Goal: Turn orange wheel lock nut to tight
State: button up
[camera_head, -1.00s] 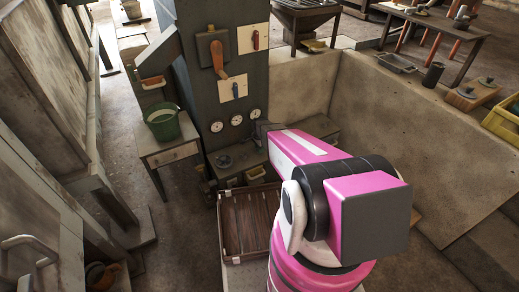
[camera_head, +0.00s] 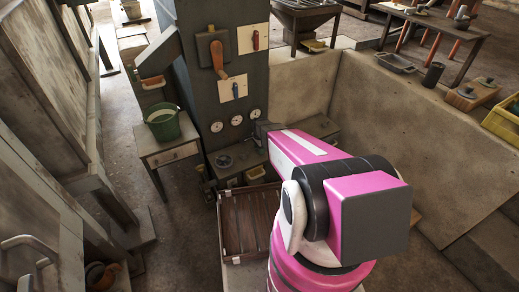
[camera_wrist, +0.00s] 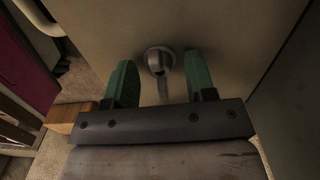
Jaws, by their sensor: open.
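My gripper (camera_wrist: 159,72) shows in the wrist view with its two green fingers apart and nothing between them in contact. A grey metal round fitting (camera_wrist: 158,58) with a short lever pointing down sits on a pale panel (camera_wrist: 240,40) ahead. In the picture it lies between the fingertips, but I cannot tell how deep the gap is. No orange wheel shows in the wrist view, so I cannot tell whether this fitting is the lock nut.
In the head view a dark column carries an orange lever (camera_head: 219,62), a red switch (camera_head: 255,38) and several gauges. A slatted brown crate (camera_head: 248,225) lies below. A wooden block (camera_wrist: 70,117) is at left in the wrist view.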

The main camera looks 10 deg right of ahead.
notch_tip(320, 180, up, 11)
jog(key=shift+f, duration=0.15)
dwell(0.6)
jog(key=s+r+n, duration=1.4)
jog(key=s+r, duration=0.3)
jog(key=s, duration=0.4)
jog(key=shift+s+r, duration=0.35)
